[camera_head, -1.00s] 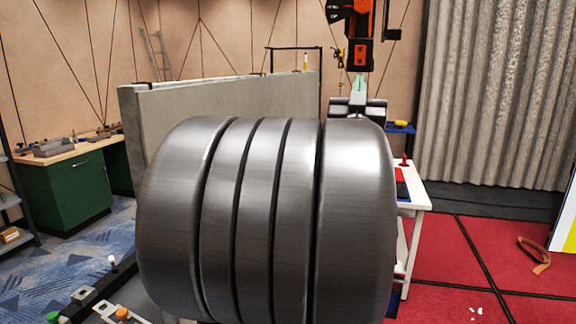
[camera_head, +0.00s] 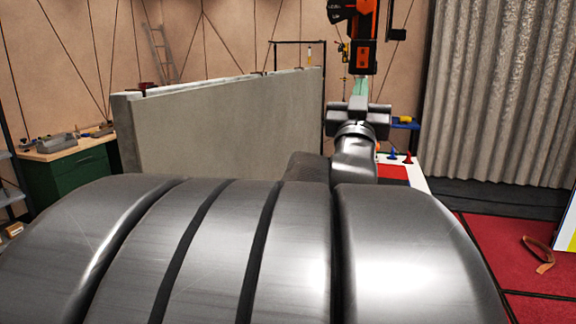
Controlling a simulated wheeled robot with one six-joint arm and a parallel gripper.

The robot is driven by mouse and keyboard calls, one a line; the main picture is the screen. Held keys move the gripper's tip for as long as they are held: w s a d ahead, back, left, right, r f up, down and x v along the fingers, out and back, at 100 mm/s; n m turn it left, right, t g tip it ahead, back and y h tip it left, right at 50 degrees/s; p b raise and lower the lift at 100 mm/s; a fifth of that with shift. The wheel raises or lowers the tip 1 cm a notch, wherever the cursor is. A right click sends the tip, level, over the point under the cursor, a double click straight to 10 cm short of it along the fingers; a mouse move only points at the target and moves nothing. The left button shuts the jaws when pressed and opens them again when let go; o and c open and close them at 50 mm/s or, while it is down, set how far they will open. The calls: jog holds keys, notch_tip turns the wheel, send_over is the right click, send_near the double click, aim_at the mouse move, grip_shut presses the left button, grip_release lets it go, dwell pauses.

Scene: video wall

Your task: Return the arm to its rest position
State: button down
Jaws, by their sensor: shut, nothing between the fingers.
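My arm fills the lower part of the view. A big grey metal link (camera_head: 250,250) lies close to the camera, and a smaller grey joint (camera_head: 358,118) stands beyond it, right of centre. Above that joint is a pale green piece, then an orange and black unit (camera_head: 363,45) cut off by the top edge. I cannot tell whether this unit belongs to my arm. No gripper fingers can be made out.
A grey concrete wall panel (camera_head: 220,128) stands behind the arm at left. A green cabinet (camera_head: 70,172) with a wooden top is farther left. A white table (camera_head: 416,172) is partly hidden by the arm.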

jog(key=shift+s, duration=0.25)
jog(key=shift+w, duration=0.1)
